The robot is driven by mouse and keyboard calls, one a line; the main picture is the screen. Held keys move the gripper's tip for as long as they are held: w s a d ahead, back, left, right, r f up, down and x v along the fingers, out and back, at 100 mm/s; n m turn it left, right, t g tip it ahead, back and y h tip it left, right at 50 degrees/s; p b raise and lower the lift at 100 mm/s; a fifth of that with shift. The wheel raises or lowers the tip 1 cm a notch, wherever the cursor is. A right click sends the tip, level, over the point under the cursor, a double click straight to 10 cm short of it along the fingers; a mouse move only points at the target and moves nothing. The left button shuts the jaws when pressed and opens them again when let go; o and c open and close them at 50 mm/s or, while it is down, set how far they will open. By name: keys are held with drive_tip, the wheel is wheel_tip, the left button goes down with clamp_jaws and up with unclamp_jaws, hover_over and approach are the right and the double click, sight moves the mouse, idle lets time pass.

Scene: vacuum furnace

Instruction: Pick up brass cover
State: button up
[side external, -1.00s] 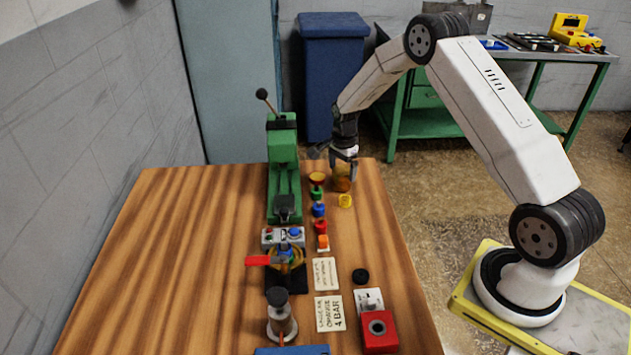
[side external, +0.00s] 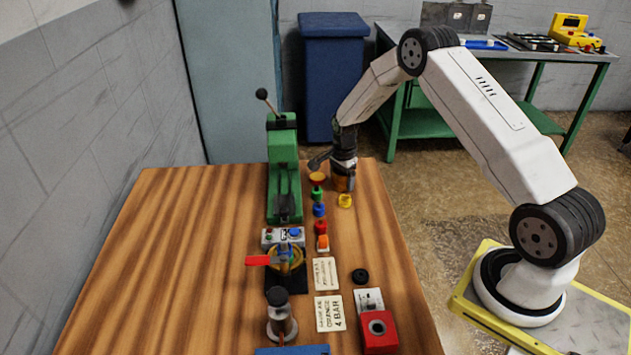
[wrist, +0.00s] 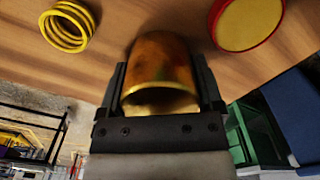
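The brass cover (wrist: 160,62) is a worn, orange-gold cylinder with a bright rim and a dark hollow at the end nearer the wrist camera. In the side external view the brass cover (side external: 342,184) stands near the far right edge of the wooden table, partly hidden by my gripper (side external: 344,172), which points down over it. In the wrist view the cover sits between the two black fingers of my gripper (wrist: 163,90), one along each side. The fingers are very close to its sides. I cannot tell whether they press on it.
A yellow coil (wrist: 67,27) and a red-rimmed yellow disc (wrist: 247,22) lie near the cover. Small coloured parts (side external: 319,209) line the table to its left in the side view. A green press (side external: 283,170) stands further left. The table's left half is clear.

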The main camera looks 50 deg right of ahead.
drive_tip(key=c, duration=0.7)
drive_tip(key=shift+r, duration=0.1)
drive_tip(key=shift+r, duration=0.7)
drive_tip(key=s+a+r, duration=0.1)
drive_tip(key=s+r, duration=0.2)
drive_tip(key=s, duration=0.1)
drive_tip(key=s+a+r, duration=0.2)
drive_tip(key=s+r, duration=0.2)
drive_tip(key=s+a+r, duration=0.1)
drive_tip(key=s+r, duration=0.3)
drive_tip(key=s, duration=0.1)
drive_tip(key=shift+s+a+r, duration=0.1)
drive_tip(key=shift+a+r, duration=0.1)
drive_tip(key=shift+a, duration=0.05)
drive_tip(key=shift+a, duration=0.1)
drive_tip(key=w+a+n, duration=0.1)
drive_tip(key=a, duration=0.7)
drive_tip(key=w+a+f+n, duration=0.1)
drive_tip(key=w+a+n, duration=0.1)
drive_tip(key=a, duration=0.7)
drive_tip(key=w+a+n, duration=0.1)
drive_tip(key=w+a, duration=0.1)
drive_tip(key=a, duration=0.7)
drive_tip(key=shift+w+f, duration=0.2)
